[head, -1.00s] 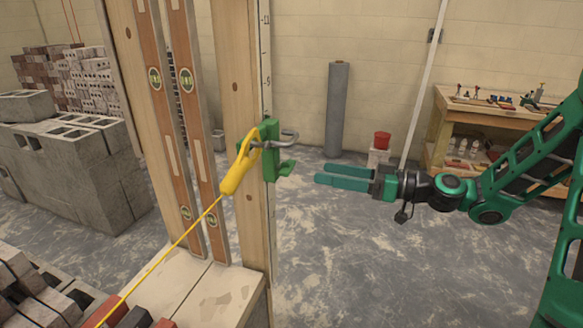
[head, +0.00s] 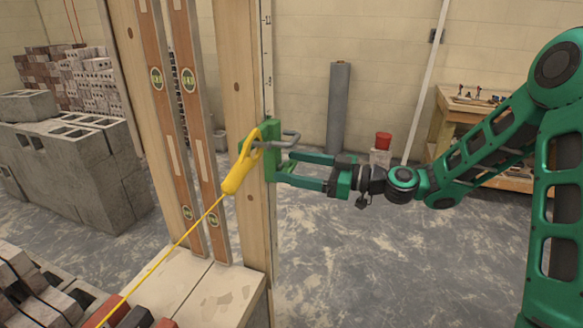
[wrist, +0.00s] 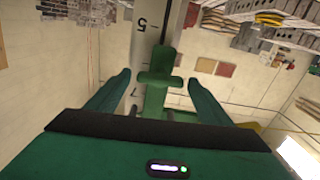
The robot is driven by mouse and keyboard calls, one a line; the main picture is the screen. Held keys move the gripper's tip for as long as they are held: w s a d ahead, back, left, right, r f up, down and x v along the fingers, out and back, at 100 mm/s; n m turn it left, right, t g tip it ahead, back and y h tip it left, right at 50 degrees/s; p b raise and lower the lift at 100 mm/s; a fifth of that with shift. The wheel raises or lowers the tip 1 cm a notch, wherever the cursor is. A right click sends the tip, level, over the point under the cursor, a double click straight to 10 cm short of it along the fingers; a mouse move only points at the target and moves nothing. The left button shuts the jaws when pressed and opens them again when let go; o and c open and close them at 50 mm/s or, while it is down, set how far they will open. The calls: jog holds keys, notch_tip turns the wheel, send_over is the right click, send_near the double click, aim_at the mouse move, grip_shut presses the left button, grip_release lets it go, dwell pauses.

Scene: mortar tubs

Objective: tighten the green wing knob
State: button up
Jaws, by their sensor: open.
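The green wing knob (wrist: 159,80) shows in the wrist view as a cross-shaped piece with a bar across its top. It sits between my two open fingers, with a gap on each side. My gripper (head: 287,169) is open and reaches in from the right in the head view, its fingertips at the green clamp (head: 270,150) on the wooden post (head: 238,90). In the head view the knob merges with the green fingers, and I cannot tell its outline or whether a finger touches it.
A yellow line holder (head: 241,170) hangs at the clamp, its string (head: 160,264) running down left. Floor below my arm is clear.

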jog(key=shift+w+a, duration=0.2)
jog(key=shift+a, duration=0.5)
jog(key=c, duration=1)
jog(key=shift+c, duration=0.2)
jog(key=shift+m, duration=0.4)
jog(key=o, duration=1)
jog(key=shift+o, duration=0.2)
jog(key=shift+d, duration=0.1)
